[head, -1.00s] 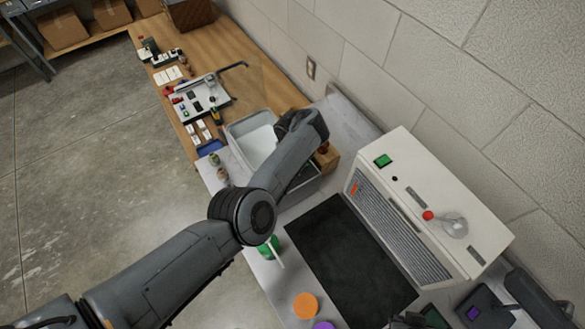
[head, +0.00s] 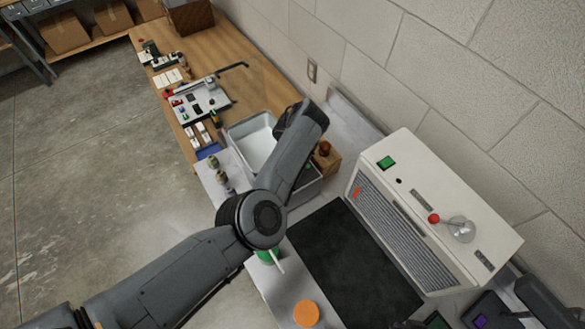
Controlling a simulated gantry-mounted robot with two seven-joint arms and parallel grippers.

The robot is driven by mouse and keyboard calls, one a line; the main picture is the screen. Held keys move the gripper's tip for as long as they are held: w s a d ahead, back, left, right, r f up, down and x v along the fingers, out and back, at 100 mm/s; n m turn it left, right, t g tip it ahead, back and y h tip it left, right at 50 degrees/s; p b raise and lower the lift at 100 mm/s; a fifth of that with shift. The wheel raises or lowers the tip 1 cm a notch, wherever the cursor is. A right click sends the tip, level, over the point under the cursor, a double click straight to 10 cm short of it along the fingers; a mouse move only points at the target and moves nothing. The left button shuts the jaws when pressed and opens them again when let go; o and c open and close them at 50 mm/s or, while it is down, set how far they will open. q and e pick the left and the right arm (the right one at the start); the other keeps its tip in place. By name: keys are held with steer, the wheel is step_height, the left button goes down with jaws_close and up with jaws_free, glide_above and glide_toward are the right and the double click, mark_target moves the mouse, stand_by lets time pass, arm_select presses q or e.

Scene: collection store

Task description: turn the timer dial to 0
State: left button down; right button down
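A pale box-shaped unit (head: 440,200) with a grille on its front side stands by the wall. On its top are a red ball knob (head: 434,218) and, beside it, a round silvery fitting (head: 461,229). I cannot tell whether this fitting is the timer dial, and no numbers or pointer are readable. A green switch (head: 386,162) is at the unit's far end. My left arm reaches in from the left, its far end above a grey tub, well apart from the knob. The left gripper's fingers are hidden. My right gripper is not identifiable.
A black mat (head: 345,262) lies in front of the unit. An orange disc (head: 306,313) and a green item (head: 267,255) are at the bench's near edge. The grey tub (head: 240,128) is under my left arm. Dark devices crowd the lower right corner.

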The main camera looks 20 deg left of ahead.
stand_by(0.3)
arm_select(q)
steer(key=c, duration=0.8)
jaws_free()
steer(key=shift+r, duration=0.1)
steer(key=shift+a+r+p, duration=0.15)
steer(key=shift+r+p, duration=2.5)
steer(key=shift+a+r+p, duration=0.15)
steer(key=shift+r+p, duration=2.45)
steer(key=shift+r, duration=0.05)
